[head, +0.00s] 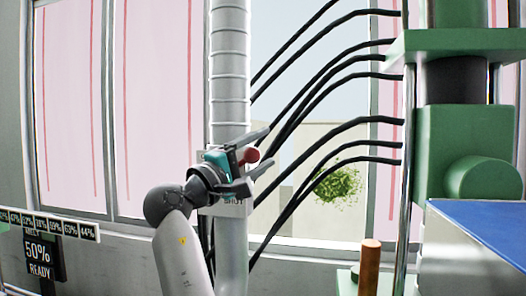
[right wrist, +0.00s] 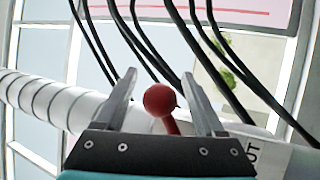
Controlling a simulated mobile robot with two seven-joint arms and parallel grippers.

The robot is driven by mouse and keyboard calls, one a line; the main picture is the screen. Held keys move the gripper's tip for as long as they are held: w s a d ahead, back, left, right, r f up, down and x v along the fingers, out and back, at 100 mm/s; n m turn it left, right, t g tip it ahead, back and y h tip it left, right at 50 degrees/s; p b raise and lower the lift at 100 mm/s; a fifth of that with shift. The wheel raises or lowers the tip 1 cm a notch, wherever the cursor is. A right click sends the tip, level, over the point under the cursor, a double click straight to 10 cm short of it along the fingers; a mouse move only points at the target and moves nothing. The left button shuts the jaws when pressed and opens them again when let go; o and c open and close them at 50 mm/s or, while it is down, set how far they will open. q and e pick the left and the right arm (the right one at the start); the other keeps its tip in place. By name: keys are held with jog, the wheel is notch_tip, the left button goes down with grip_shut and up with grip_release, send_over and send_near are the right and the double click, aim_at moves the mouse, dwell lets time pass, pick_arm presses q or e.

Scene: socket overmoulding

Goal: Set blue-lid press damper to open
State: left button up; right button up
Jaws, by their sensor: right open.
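The damper's red ball knob (head: 249,156) sits on a short lever at the front of the white vertical duct (head: 230,75). In the right wrist view the red knob (right wrist: 160,99) lies between my two fingers, with clear gaps on both sides. My right gripper (head: 262,161) is open around the knob and is not closed on it; it also shows in the right wrist view (right wrist: 166,90). A label ending in "UT" (head: 234,202) is on the duct below the gripper, partly covered. The blue lid (head: 490,230) of the press is at the lower right. My left gripper is out of view.
Several black hoses (head: 330,125) run from behind the duct to the green press (head: 450,150) on the right. A brown upright handle (head: 369,265) stands at the bottom. A display reading "50% READY" (head: 38,258) is at the lower left. Windows are behind.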

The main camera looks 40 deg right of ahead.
jog(key=b+v, duration=0.5)
jog(key=v, duration=0.9)
jog(key=shift+a, duration=0.4)
